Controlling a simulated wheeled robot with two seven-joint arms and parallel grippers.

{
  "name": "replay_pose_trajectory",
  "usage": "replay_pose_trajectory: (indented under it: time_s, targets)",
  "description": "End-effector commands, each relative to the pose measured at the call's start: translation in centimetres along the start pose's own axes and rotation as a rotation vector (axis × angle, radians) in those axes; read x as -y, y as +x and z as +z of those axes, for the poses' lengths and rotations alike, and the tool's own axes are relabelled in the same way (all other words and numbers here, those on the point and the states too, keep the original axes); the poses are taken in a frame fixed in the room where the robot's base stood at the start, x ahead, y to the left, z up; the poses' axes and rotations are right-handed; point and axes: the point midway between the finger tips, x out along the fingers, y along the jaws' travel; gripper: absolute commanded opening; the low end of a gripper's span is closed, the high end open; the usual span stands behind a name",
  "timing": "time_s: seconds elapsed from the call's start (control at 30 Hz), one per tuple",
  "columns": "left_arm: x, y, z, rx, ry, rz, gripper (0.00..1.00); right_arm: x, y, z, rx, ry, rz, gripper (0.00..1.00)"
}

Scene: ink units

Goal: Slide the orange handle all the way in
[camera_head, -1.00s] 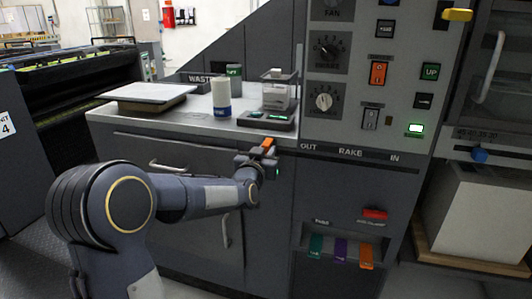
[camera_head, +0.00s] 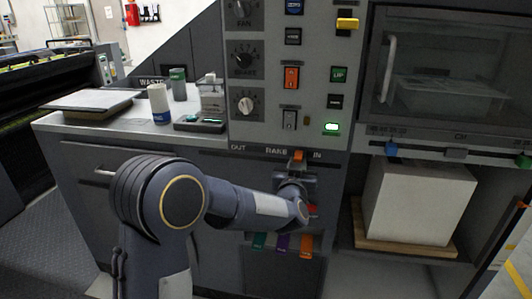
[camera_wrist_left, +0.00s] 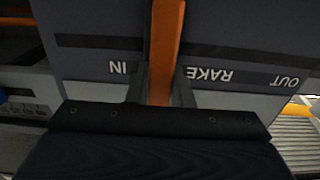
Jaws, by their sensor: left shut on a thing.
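The orange handle (camera_head: 298,156) sticks out of the dark slot strip below the control panel, between the RAKE and IN labels and close to IN. My left gripper (camera_head: 296,174) is shut on it from the front. In the left wrist view, the orange handle (camera_wrist_left: 164,45) stands between the two dark fingers of my left gripper (camera_wrist_left: 160,88). There the picture is turned over, with the IN label (camera_wrist_left: 118,68) left of the handle and RAKE and OUT to the right. The slot around the handle is partly hidden. My right gripper is not in view.
Below my left forearm are green, purple and orange tabs (camera_head: 306,246) and a partly hidden red one. Right of the cabinet, a pale block (camera_head: 418,205) stands on a wooden base. A blue knob (camera_head: 391,149) sits above it.

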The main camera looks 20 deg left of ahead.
Motion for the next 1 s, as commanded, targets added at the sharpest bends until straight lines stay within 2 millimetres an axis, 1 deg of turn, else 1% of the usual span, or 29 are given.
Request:
replay_pose_trajectory:
  time_s: [0.03,0.1,0.2,0.3,0.4,0.6,0.97,1.0]
  targets:
    - [-2.2,-0.1,-0.3,0.004,0.002,0.013,0.0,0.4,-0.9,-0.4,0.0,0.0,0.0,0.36]
    - [-4.1,-0.1,-0.3,0.003,0.003,0.013,0.0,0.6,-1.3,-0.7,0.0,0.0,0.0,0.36]
    - [-6.4,-0.1,-0.2,0.002,0.002,0.01,0.0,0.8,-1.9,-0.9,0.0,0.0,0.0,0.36]
    - [-8.2,-0.1,-0.2,0.001,0.002,0.008,0.0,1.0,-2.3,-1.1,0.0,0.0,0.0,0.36]
    - [-9.5,-0.1,-0.1,0.001,0.001,0.007,0.0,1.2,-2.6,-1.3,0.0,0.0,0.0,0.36]
    - [-10.8,0.0,0.0,0.0,0.001,0.005,0.0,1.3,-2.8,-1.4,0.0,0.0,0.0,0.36]
    - [-11.1,-0.1,0.0,-0.001,-0.001,0.009,0.0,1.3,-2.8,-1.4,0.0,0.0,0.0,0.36]
    - [-11.1,-0.1,0.0,-0.001,-0.001,0.009,0.21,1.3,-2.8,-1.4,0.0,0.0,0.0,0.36]
